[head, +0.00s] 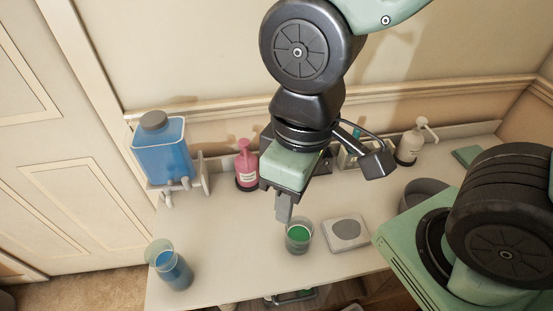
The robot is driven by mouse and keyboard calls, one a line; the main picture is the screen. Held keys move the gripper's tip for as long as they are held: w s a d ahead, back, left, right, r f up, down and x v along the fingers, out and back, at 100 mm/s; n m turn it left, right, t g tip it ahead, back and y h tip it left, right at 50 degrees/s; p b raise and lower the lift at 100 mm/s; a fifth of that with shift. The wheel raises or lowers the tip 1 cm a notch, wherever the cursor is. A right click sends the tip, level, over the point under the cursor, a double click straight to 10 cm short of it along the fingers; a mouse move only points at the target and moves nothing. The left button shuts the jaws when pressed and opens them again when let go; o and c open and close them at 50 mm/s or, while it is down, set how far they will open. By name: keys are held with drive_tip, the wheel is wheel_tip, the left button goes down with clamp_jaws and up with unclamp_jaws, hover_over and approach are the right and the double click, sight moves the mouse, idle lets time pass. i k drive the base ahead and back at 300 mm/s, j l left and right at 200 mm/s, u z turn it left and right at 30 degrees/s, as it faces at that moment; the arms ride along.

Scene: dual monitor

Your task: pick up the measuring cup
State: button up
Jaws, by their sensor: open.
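A small clear cup with green contents (299,237) stands upright on the white counter, near the middle. A taller clear vessel with blue contents (170,266) stands at the counter's front left. No measuring marks can be made out on either, so I cannot tell which is the measuring cup. My gripper (284,212) points down just behind and to the left of the green cup's rim. It is open and holds nothing that I can see. One finger hides most of the other, and contact with the cup cannot be made out.
A flat white device with a grey disc (346,233) lies right of the green cup. A blue-filled dispenser (163,150), a pink pump bottle (246,167) and a white pump bottle (411,145) stand at the back. The counter (232,235) is clear between the two vessels.

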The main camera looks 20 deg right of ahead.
sight(300, 230)
drive_tip(key=k+j, duration=0.2)
drive_tip(key=k, duration=0.3)
drive_tip(key=z, duration=1.4)
drive_tip(key=u, duration=1.25)
drive_tip(key=k+j+z, duration=0.15)
drive_tip(key=j, duration=0.15)
drive_tip(key=k+j+z, duration=0.2)
